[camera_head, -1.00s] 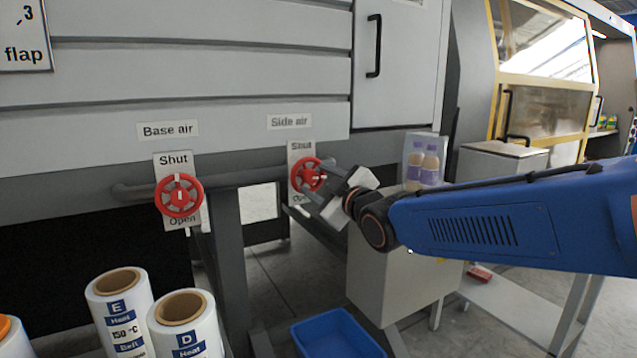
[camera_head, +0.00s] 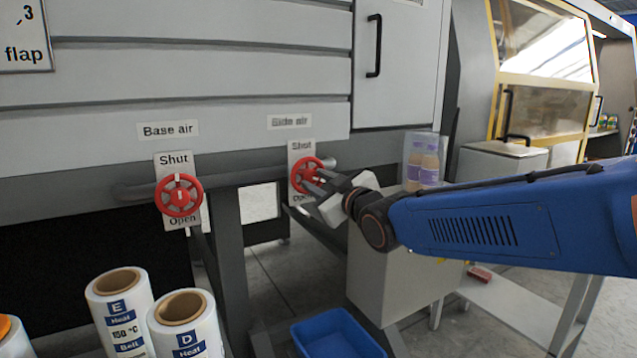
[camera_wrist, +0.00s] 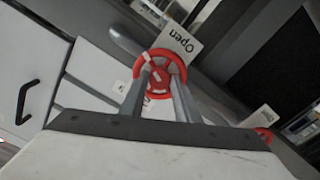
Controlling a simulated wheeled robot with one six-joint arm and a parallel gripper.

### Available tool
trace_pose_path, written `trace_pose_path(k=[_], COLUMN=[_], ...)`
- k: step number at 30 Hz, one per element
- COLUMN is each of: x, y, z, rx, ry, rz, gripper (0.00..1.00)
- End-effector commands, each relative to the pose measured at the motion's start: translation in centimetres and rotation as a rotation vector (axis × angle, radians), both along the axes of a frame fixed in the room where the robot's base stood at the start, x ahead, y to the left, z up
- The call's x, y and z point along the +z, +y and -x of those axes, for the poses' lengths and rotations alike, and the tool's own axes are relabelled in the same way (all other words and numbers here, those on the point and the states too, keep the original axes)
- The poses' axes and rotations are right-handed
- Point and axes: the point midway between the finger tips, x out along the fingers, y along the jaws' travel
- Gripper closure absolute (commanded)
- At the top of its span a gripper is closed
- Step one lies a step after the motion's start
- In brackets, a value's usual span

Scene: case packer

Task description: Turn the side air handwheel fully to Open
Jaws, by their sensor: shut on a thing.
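The side air handwheel (camera_head: 303,176) is a red spoked wheel on a white plate under the "Side air" label (camera_head: 289,122). The plate reads "Shut" above the wheel and "Open" below. My gripper (camera_head: 315,178) reaches it from the right, its fingers shut on the wheel. In the wrist view the handwheel (camera_wrist: 160,70) lies between and just beyond the two fingertips (camera_wrist: 158,88), with the word "Open" (camera_wrist: 181,39) above it. A white mark shows on the wheel. The fingers hide part of the wheel in the head view.
The base air handwheel (camera_head: 180,195) is on the left, its white mark toward "Shut". A grey pipe (camera_head: 240,178) runs behind both wheels. Labelled rolls (camera_head: 120,310), a blue bin (camera_head: 338,335) and a grey box (camera_head: 392,265) stand below. Bottles (camera_head: 422,165) are at right.

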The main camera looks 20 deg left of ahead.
Motion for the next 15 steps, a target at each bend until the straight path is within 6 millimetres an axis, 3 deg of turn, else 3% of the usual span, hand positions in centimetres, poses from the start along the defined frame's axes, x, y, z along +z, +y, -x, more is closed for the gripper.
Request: trace_pose_path(k=[15], x=[-0.12], y=[0.08], z=[0.11], rx=[0.0], ry=[0.373], rz=[-0.315], gripper=[0.93])
